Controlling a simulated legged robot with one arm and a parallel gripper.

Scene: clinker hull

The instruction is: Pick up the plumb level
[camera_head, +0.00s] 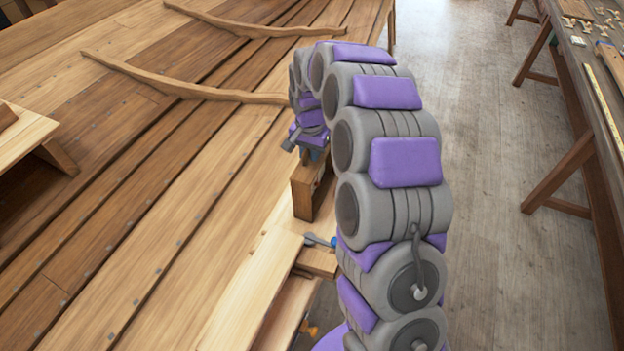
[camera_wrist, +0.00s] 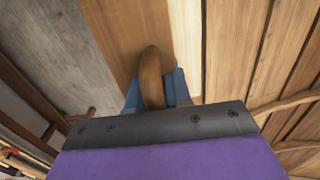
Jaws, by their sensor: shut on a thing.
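The plumb level looks like a brown wooden block (camera_head: 303,198) below my wrist in the head view, upright at the hull's edge. In the wrist view its flat wooden face (camera_wrist: 125,35) shows with a rounded brown handle (camera_wrist: 151,75) on it. My gripper (camera_wrist: 152,98) has blue fingers on both sides of the handle and is shut on it. In the head view my gripper (camera_head: 314,153) sits at the block's top, partly hidden by my arm. I cannot tell whether the block's bottom touches the planks.
Planked hull (camera_head: 130,190) fills the left, with curved wooden ribs (camera_head: 185,88) across it. A small tool with a blue end (camera_head: 320,241) lies by a wood block (camera_head: 318,262) near my arm. A workbench (camera_head: 590,75) stands right; the floor (camera_head: 480,200) between is clear.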

